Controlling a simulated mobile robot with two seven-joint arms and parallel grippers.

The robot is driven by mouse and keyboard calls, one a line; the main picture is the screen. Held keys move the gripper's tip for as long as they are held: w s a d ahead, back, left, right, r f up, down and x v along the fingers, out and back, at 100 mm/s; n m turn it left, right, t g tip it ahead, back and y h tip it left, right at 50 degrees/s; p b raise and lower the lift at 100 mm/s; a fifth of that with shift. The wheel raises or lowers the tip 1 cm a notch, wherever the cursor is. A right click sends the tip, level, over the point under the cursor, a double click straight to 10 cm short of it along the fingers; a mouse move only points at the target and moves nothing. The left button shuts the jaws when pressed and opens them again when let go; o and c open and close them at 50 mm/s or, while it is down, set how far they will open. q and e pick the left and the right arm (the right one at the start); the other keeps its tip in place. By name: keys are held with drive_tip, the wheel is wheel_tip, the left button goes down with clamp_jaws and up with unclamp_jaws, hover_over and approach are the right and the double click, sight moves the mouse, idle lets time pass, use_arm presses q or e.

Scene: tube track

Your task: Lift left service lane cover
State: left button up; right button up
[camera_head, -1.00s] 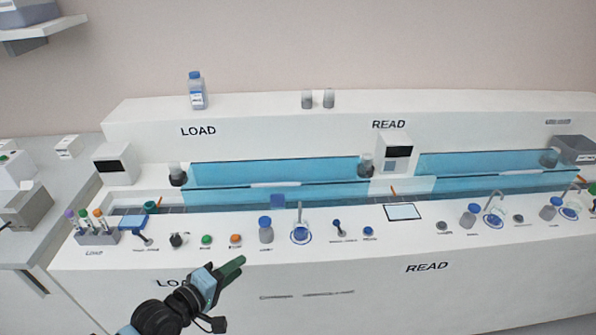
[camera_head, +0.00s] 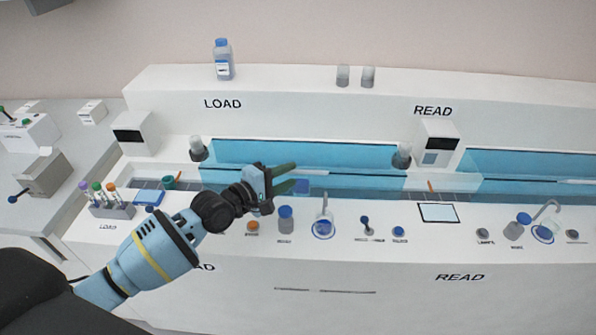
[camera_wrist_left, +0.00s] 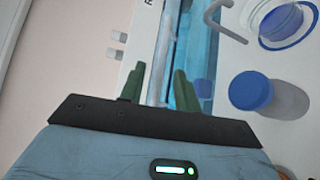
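The left service lane cover (camera_head: 330,152) is a long translucent blue panel in the white bench, between the LOAD and READ stations. It looks lowered in place. A white bar handle (camera_head: 318,172) runs along its front; part of it is hidden behind my gripper. My left gripper (camera_head: 294,179) has its two green fingers apart and is empty, in front of the cover near the handle. In the left wrist view, a pale bar (camera_wrist_left: 160,60) runs between the open fingers (camera_wrist_left: 159,78). I cannot tell whether they touch it. My right gripper is out of view.
A tube rack (camera_head: 115,210) stands front left. A blue-capped jar (camera_head: 285,222), a hooked spout (camera_head: 325,205) and knobs line the front ledge below the gripper. Grey cylinders (camera_head: 198,150) and (camera_head: 401,157) stand at the cover's ends. A second blue cover (camera_head: 530,165) lies to the right.

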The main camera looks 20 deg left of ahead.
sight(294, 173)
use_arm(q)
drive_tip(key=shift+x, duration=1.85)
clamp_jaws()
